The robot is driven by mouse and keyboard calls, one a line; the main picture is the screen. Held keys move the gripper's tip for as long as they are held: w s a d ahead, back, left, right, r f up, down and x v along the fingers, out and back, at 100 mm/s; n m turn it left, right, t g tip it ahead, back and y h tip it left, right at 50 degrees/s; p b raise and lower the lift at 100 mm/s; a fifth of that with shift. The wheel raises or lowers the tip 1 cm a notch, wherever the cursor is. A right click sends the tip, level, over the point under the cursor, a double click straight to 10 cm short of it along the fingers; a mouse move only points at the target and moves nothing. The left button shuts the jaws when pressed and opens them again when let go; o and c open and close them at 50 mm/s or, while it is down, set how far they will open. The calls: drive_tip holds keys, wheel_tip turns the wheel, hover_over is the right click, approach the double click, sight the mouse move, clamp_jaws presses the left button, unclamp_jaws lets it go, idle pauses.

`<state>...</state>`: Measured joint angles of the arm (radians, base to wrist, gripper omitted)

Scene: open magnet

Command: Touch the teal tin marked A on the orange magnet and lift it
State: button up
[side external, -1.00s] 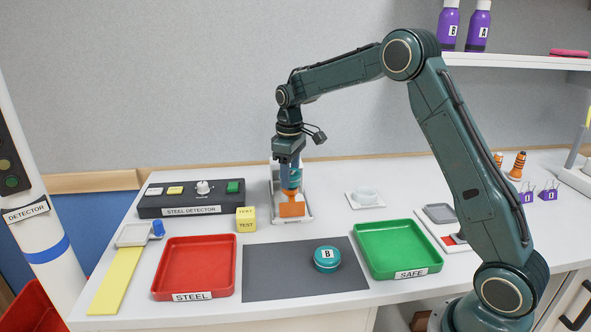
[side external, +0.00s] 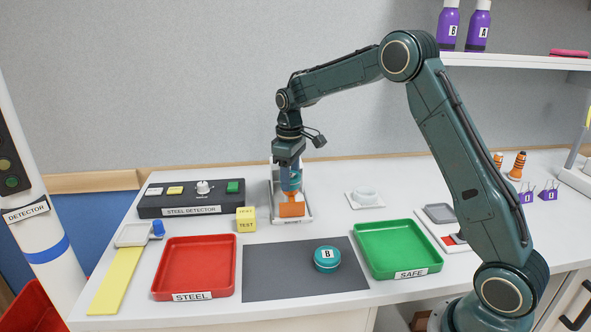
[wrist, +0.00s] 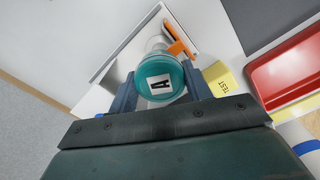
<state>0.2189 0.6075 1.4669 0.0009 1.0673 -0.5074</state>
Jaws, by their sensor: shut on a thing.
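The teal tin marked A (wrist: 160,77) is held between the two fingers of my gripper (wrist: 160,84), its label facing the wrist camera. In the side view my gripper (side external: 291,178) is shut on the tin and points down just above the orange magnet (side external: 292,210). In the wrist view a strip of the orange magnet (wrist: 180,38) shows beyond the tin. I cannot tell whether the tin touches the magnet, since the fingers cover most of it. A second teal tin marked B (side external: 327,259) rests on the dark grey mat (side external: 270,285).
A red tray labelled STEEL (side external: 195,268) lies left of the mat and a green tray labelled SAFE (side external: 398,250) right of it. The steel detector box (side external: 190,199) and a yellow TEST block (side external: 246,220) stand left of the magnet. A small white dish (side external: 366,198) stands to its right.

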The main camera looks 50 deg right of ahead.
drive_tip(key=shift+r, duration=1.35)
idle(1.9)
drive_tip(key=shift+r, duration=3.1)
